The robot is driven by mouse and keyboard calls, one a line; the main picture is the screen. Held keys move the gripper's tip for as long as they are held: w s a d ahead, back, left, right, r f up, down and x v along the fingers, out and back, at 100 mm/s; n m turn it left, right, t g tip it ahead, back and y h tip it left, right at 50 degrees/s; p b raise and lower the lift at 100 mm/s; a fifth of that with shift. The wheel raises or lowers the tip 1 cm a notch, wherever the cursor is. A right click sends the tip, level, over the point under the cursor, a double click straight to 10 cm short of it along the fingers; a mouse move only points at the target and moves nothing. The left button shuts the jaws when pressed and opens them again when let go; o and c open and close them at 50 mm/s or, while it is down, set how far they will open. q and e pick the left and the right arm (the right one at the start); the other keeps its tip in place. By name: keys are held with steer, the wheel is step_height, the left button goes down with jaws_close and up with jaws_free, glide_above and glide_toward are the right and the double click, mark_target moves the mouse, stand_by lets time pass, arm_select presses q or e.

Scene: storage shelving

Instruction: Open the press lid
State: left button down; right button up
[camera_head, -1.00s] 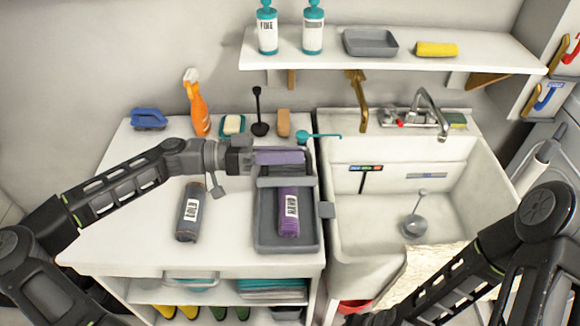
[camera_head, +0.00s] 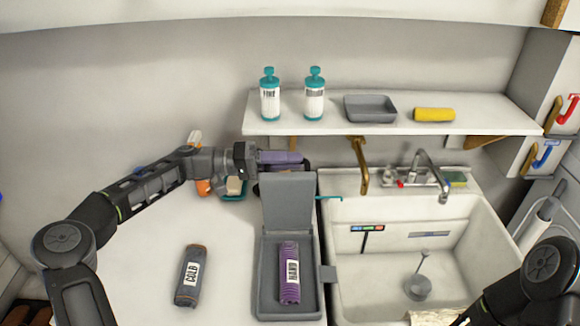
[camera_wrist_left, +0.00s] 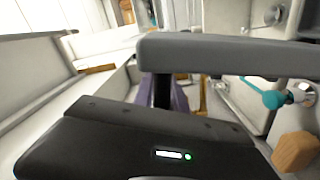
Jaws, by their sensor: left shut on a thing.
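The grey press (camera_head: 268,297) stands on the counter left of the sink, with a purple striped roll labelled HARD (camera_head: 289,272) in its base. Its grey lid (camera_head: 287,205) is raised, standing up from the back of the base. A purple grip (camera_head: 281,157) is at the lid's top edge. My left gripper (camera_head: 250,159) comes from the left and is shut at this grip; the exact finger contact is hidden. In the left wrist view, purple (camera_wrist_left: 178,97) shows behind a grey bar. My right arm enters at lower right; its gripper is out of view.
A dark roll labelled COLD (camera_head: 190,276) lies left of the press. The white sink (camera_head: 390,270) is on the right. An orange spray bottle (camera_head: 203,187) is partly hidden behind my left arm. The shelf (camera_head: 450,120) above holds two bottles, a tray and a yellow roll.

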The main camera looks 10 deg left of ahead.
arm_select(q)
steer(key=shift+w+f, duration=0.1)
steer(key=shift+f, duration=0.05)
steer(key=c, duration=1.4)
jaws_free()
steer(key=shift+a, duration=0.1)
steer(key=shift+a, duration=0.6)
steer(key=b+v, duration=0.1)
steer(key=v, duration=0.5)
steer(key=shift+s+a+b, duration=0.2)
steer(key=shift+a+b, duration=0.05)
steer(key=shift+b, duration=0.1)
